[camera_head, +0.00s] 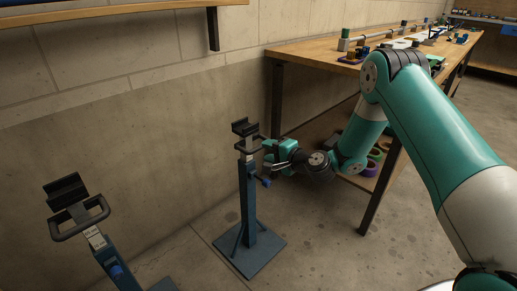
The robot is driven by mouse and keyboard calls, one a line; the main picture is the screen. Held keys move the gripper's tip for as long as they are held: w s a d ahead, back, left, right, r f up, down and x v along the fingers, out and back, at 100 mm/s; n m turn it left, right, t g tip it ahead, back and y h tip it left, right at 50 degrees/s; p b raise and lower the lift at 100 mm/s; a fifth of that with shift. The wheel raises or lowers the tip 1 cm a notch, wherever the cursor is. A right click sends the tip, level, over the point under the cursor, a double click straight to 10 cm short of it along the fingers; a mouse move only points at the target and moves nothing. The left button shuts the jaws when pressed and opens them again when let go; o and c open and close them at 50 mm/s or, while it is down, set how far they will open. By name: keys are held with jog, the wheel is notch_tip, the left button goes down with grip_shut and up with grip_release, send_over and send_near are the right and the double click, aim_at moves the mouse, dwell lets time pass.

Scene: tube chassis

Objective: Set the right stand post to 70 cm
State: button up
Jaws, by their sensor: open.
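The right stand (250,210) is a blue post on a square base plate, upright on the floor near the wall. A dark cradle (245,128) and a looped handle top it, with a pale label strip just below. A blue knob (265,182) sticks out on its right side. My gripper (266,157) is open, at the post's upper part on its right side, close to the handle. I cannot tell whether it touches the post. The left stand (95,235) has a similar cradle and handle and is partly cut off at the bottom.
A wooden workbench (300,50) with tools and small parts stands at the right rear, its dark legs near my arm. Coloured rolls (372,165) lie on its lower shelf. A concrete wall (130,140) runs behind the stands. Floor between the stands is clear.

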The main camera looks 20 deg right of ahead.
aim_at(260, 148)
jog(key=x, duration=0.5)
jog(key=shift+w+a, duration=0.1)
